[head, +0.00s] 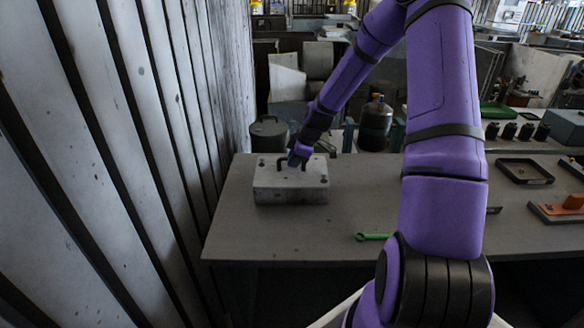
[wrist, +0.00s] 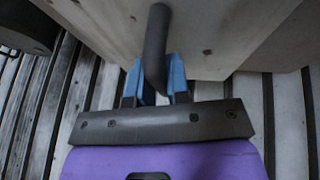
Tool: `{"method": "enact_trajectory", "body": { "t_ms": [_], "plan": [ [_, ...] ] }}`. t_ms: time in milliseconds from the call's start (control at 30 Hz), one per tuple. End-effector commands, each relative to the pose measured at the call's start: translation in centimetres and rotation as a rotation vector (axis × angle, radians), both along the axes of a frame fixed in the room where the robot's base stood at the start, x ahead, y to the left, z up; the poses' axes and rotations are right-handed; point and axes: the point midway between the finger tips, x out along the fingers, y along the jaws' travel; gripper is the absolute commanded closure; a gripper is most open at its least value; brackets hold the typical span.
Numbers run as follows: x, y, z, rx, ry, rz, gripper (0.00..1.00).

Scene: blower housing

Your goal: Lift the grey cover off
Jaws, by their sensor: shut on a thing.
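The grey cover (head: 290,187) is a box-shaped block with a dark handle on its top, near the left end of the table. In the wrist view the cover (wrist: 225,25) fills the upper part, and the dark handle (wrist: 157,45) runs down between the blue fingertips of my gripper (wrist: 160,80). My gripper is shut on the handle. The cover looks level in the head view. Whether its underside touches the table or anything below it cannot be made out.
The grey table (head: 330,238) has free room right of the cover. A green wrench (head: 372,237) lies near the front edge. A black tray (head: 524,171) and an orange part (head: 573,201) are at the right. A corrugated wall (head: 130,130) stands close on the left.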

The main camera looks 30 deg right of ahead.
Motion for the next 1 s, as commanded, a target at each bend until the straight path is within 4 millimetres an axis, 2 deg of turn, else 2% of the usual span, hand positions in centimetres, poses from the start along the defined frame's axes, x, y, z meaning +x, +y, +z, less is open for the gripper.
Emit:
{"method": "enact_trajectory", "body": {
  "t_ms": [267, 467, 1000],
  "plan": [
    [0.1, 0.0, 0.9, -0.001, -0.003, 0.001, 1.00],
    [0.1, -0.1, 3.8, -0.003, -0.005, 0.000, 1.00],
    [-8.2, -2.9, 4.4, 0.000, 0.001, -0.004, 1.00]
  ]
}}
